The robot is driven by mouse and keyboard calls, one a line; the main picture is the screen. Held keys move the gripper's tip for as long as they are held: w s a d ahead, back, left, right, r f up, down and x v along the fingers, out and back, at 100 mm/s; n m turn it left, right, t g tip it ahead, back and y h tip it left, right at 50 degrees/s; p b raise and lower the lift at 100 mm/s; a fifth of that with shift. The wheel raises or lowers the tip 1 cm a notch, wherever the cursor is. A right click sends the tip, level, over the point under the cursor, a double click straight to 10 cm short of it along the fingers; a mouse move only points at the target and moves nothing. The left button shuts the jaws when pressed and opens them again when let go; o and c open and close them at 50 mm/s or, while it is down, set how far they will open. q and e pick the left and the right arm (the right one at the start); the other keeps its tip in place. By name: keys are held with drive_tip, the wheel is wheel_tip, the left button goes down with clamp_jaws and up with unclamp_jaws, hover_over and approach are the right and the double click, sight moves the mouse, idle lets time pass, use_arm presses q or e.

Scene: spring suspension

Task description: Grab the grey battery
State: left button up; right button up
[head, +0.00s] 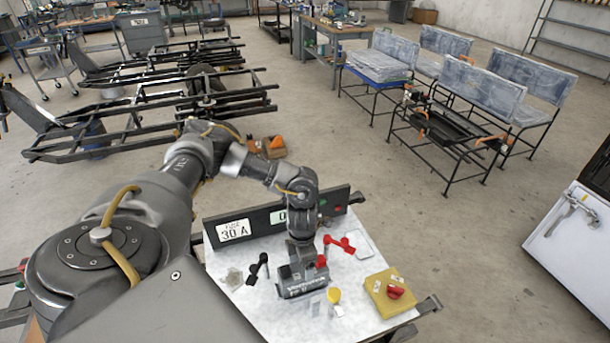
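The grey battery (306,287) stands on the white-topped table, with white lettering on its front and a red terminal cap at its top right. My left arm reaches in from the left, and my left gripper (303,262) points down right at the top of the battery. The gripper covers part of the battery's top. Its fingers blend with the grey battery, so I cannot tell whether they are apart or closed on it. My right gripper is not in view.
On the table (262,310), a black clamp (258,268) lies left of the battery and a red clamp (341,244) behind it. A yellow box with a red knob (388,293) is at right. A black panel (262,225) borders the back.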

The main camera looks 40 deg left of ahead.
sight(303, 269)
use_arm(q)
drive_tip(key=shift+a+f, duration=0.15)
drive_tip(key=shift+f, duration=0.5)
wheel_tip(303, 269, down, 4)
drive_tip(key=shift+f+p, duration=0.1)
drive_tip(key=shift+p, duration=0.65)
drive_tip(key=shift+w+f, duration=0.1)
drive_tip(key=shift+f, duration=0.35)
clamp_jaws()
drive_tip(key=shift+w+r, duration=0.1)
